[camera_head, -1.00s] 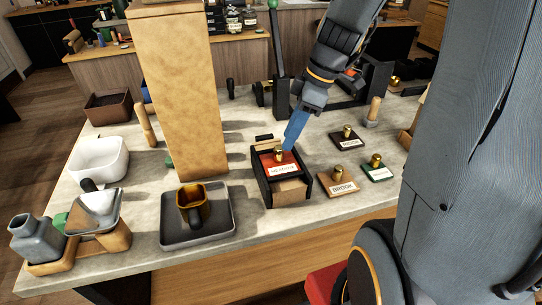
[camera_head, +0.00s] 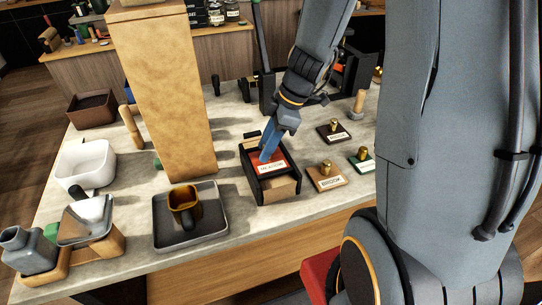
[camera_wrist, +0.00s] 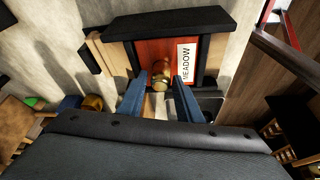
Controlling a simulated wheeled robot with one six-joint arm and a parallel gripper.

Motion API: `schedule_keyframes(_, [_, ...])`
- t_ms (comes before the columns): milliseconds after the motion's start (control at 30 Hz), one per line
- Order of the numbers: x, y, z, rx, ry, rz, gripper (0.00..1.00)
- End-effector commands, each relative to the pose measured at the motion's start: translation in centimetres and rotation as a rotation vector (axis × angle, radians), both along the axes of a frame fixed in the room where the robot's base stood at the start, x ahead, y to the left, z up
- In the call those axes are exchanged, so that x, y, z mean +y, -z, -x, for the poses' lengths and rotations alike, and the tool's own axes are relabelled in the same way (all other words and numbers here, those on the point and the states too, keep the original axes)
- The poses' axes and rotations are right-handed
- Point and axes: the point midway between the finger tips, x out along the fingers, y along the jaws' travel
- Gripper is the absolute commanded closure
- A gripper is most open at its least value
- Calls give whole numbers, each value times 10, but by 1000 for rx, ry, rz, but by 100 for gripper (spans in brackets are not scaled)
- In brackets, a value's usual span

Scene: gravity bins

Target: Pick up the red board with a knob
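The red board (camera_wrist: 150,48) lies in the top of a black-edged box (camera_head: 246,168) on the counter. Its white label reads MEADOW in the wrist view. Its brass knob (camera_wrist: 160,70) stands up from the board. My gripper (camera_head: 267,153) is over the box with its blue fingers pointing down. In the wrist view the two fingers are apart, one on each side of the knob, with visible gaps, so it holds nothing. In the head view the fingers hide the knob and part of the red board.
Boards with brass knobs lie to the right: brown (camera_head: 327,181), dark (camera_head: 325,134) and green (camera_head: 370,165). A tall tan column (camera_head: 165,90) stands left of the box.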

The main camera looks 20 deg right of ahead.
Motion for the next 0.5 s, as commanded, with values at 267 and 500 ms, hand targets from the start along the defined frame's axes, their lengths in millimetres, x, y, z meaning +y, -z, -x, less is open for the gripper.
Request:
schedule_keyframes(267, [1, 3, 0, 1, 2, 0, 68])
schedule_keyframes(500, [0, 3, 0, 0, 2, 0, 100])
